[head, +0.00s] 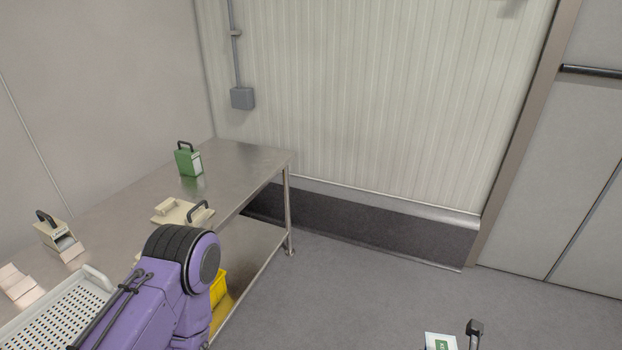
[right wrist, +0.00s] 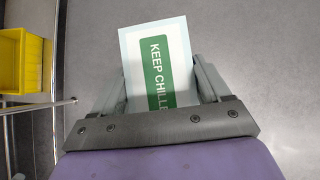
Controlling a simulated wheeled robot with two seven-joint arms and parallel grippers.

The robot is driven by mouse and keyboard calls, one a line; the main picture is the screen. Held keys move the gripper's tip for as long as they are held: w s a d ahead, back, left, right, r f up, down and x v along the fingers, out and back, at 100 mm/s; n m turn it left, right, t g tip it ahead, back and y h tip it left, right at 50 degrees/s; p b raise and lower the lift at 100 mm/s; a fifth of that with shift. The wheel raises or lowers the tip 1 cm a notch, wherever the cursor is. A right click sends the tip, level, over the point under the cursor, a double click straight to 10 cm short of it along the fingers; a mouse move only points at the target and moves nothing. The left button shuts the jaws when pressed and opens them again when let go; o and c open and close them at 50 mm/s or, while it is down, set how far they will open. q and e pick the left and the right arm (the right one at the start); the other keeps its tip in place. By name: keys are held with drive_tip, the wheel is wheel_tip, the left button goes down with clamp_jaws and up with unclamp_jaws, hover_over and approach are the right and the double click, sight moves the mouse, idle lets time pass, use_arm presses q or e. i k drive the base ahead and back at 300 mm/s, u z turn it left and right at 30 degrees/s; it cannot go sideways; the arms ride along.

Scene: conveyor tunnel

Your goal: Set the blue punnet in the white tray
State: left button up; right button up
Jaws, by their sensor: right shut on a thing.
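My right gripper (right wrist: 158,80) is shut on a pack with a white top, pale bluish edges and a green KEEP CHILLED label, which I take for the blue punnet (right wrist: 136,45). The punnet's sides are hidden. Its top also shows at the bottom edge of the head view (head: 440,342), over the floor to the right of the table, beside a dark grey finger. The white tray (head: 95,278), with perforated walls, is at the lower left on the steel table. My left gripper is not in view.
The steel table (head: 245,160) carries a green handled box (head: 188,160), a beige handled lid-like item (head: 180,211) and a beige handled box (head: 55,238). Pale blocks (head: 15,282) lie near the tray. A yellow bin (head: 218,288) is below. Floor to the right is clear.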

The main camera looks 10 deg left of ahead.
sight(71, 325)
drive_tip(key=i, duration=1.7)
drive_tip(key=u, duration=3.7)
